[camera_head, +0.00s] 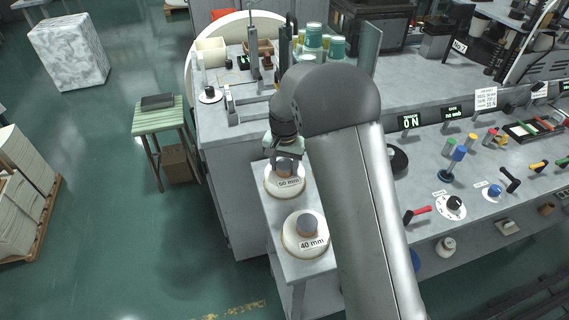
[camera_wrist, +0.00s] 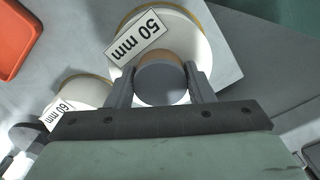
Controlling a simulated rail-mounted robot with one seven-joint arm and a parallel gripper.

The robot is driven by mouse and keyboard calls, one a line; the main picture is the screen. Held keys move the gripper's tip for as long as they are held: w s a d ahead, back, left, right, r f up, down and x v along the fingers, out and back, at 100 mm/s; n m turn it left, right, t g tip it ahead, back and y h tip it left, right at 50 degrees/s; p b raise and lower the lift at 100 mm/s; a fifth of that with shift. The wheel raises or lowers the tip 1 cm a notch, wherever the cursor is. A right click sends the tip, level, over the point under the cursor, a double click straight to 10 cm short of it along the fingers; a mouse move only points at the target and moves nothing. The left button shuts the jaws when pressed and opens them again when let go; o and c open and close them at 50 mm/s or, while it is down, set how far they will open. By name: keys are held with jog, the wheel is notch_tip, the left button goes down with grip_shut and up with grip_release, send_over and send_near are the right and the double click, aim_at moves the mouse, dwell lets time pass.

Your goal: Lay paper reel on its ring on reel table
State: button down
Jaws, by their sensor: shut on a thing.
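A white paper reel labelled 50 mm (camera_wrist: 181,28) has a brown core with a grey round end (camera_wrist: 160,84). In the head view this reel (camera_head: 272,188) is over the narrow left part of the grey table (camera_head: 264,213). My gripper (camera_wrist: 160,88) is shut on the core, one finger on each side. In the head view my gripper (camera_head: 285,154) comes down on it from above. A yellow-brown rim shows at the reel's edge in the wrist view. I cannot tell whether the reel touches the table; any ring under it is hidden.
A reel labelled 60 mm (camera_wrist: 85,91) is close by in the wrist view, with an orange tray (camera_wrist: 25,35). A green stool (camera_head: 160,118) stands left; the floor between is clear.

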jog(key=shift+f, duration=0.15)
jog(key=c, duration=0.7)
grip_release()
jog(key=shift+o, duration=0.2)
notch_tip(320, 180, up, 12)
jog(key=r+b, duration=0.1)
jog(key=b, duration=0.1)
jog(key=s+d+r, duration=0.2)
jog(key=s+d, duration=0.4)
jog(key=s+d+f+n, duration=0.1)
jog(key=s+d, duration=0.2)
jog(key=s, duration=0.5)
jog(key=s+d+f+n, duration=0.1)
jog(key=s+d, duration=0.3)
jog(key=s, duration=0.5)
jog(key=s+d+f+n, duration=0.1)
jog(key=s+d+f, duration=0.1)
jog(key=s, duration=0.6)
jog(key=shift+s+d+f+t, duration=0.2)
jog(key=shift+s+d+t, duration=0.15)
jog(key=shift+d, duration=0.4)
